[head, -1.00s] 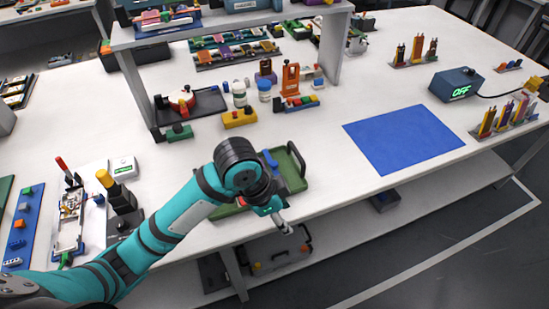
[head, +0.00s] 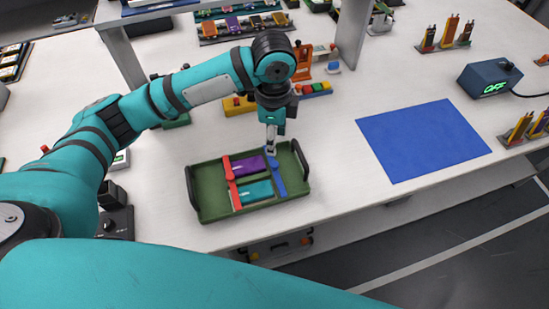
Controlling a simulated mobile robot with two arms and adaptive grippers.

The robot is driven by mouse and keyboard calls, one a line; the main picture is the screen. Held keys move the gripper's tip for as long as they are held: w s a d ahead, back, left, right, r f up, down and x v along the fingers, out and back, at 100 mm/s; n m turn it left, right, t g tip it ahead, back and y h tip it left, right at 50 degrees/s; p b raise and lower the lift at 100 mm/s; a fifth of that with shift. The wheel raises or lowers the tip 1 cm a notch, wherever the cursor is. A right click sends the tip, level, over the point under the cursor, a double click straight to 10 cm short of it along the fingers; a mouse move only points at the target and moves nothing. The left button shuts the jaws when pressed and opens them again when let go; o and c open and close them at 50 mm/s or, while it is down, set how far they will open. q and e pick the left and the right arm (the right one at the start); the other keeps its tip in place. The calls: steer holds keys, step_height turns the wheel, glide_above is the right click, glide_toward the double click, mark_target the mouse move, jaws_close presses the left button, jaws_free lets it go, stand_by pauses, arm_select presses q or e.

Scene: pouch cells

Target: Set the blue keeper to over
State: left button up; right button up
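The blue keeper (head: 277,180) is a narrow bar near the right side of the green tray (head: 207,212). It runs front to back along the right ends of a purple pouch cell (head: 249,166) and a teal pouch cell (head: 254,192). I cannot tell whether it overlaps their ends. A red keeper (head: 233,190) runs along the left side of the cells. My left gripper (head: 271,150) points down at the far end of the blue keeper, close to it or touching. Its fingers are too small to read. My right gripper is not in view.
A blue mat (head: 422,140) lies on the white table to the right, with clear table between it and the tray. A blue box reading OFF (head: 489,80) stands at the far right. Coloured blocks and a shelf leg (head: 351,35) stand behind the tray.

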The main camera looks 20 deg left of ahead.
mark_target(275, 164)
arm_select(q)
steer(key=f, duration=0.7)
steer(key=shift+w+f, duration=0.3)
steer(key=shift+f, duration=0.05)
step_height(275, 164, down, 2)
steer(key=shift+f, duration=0.1)
steer(key=shift+f+p, duration=0.3)
steer(key=shift+f, duration=0.05)
steer(key=shift+w+f, duration=0.1)
steer(key=shift+f, duration=0.1)
jaws_close()
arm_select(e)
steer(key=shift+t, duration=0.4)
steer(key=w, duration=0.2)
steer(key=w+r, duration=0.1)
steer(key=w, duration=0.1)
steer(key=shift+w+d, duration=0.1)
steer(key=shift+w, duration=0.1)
